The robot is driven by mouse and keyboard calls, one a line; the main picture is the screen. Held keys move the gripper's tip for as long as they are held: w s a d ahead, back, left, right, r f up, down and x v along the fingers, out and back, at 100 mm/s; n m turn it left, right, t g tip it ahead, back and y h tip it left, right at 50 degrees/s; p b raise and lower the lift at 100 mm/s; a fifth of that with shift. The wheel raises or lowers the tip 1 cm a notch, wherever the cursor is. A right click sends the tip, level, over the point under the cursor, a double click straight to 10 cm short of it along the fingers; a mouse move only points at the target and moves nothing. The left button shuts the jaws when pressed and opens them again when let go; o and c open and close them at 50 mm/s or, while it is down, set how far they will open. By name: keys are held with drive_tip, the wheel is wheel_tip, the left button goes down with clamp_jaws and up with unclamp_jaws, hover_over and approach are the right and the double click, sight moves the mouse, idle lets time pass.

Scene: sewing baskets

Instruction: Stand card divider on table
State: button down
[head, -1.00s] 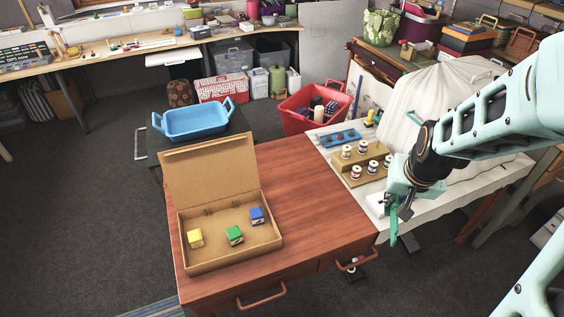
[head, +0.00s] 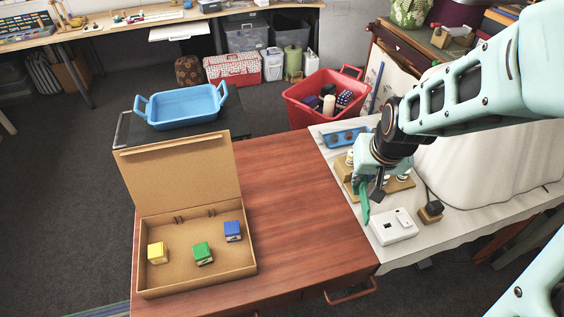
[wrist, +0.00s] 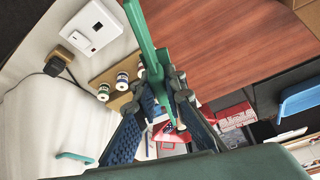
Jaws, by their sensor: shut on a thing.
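My gripper (head: 371,187) is above the right edge of the red-brown wooden table (head: 295,200), where the table meets the white-covered surface. It is shut on a thin green piece, which I take to be the card divider (head: 364,204). The divider hangs down from the fingers, seen narrow, nearly edge-on. In the wrist view the divider (wrist: 143,38) sticks out beyond the gripper (wrist: 163,80), with wood behind it. Its held end is partly hidden by the fingers. I cannot tell whether its lower end touches anything.
An open cardboard box (head: 149,285) on the table's left holds yellow, green and blue blocks. A white socket plate (head: 390,228), a dark plug (head: 432,209) and spools (wrist: 122,81) are on the white cloth. A blue basin (head: 183,108) and red bin (head: 300,112) stand behind. The table's middle is clear.

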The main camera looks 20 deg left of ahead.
drive_tip(key=s+a+f+n+y+b, duration=0.1)
drive_tip(key=s+a+f+n+b, duration=0.4)
drive_tip(key=a+f, duration=0.5)
drive_tip(key=shift+m+g, duration=0.3)
drive_tip(key=shift+m, duration=0.4)
drive_tip(key=w+d+f+b, duration=0.1)
drive_tip(key=w+f+b, duration=0.1)
drive_tip(key=w, duration=0.1)
drive_tip(key=w+d+f+b, duration=0.2)
drive_tip(key=w, duration=0.2)
drive_tip(key=w+d+f+b, duration=0.2)
drive_tip(key=w, duration=0.1)
drive_tip(key=shift+w+f, duration=0.2)
drive_tip(key=shift+w, duration=0.1)
drive_tip(key=f, duration=0.1)
drive_tip(key=f+b, duration=0.1)
drive_tip(key=f, duration=0.1)
drive_tip(key=shift+w+d+f, duration=0.3)
drive_tip(key=shift+w+f, duration=0.05)
drive_tip(key=shift+w, duration=0.05)
drive_tip(key=shift+f, duration=0.2)
drive_tip(key=shift+f+b, duration=0.15)
drive_tip(key=shift+b, duration=0.2)
drive_tip(key=shift+f, duration=0.1)
drive_tip(key=c, duration=2)
unclamp_jaws()
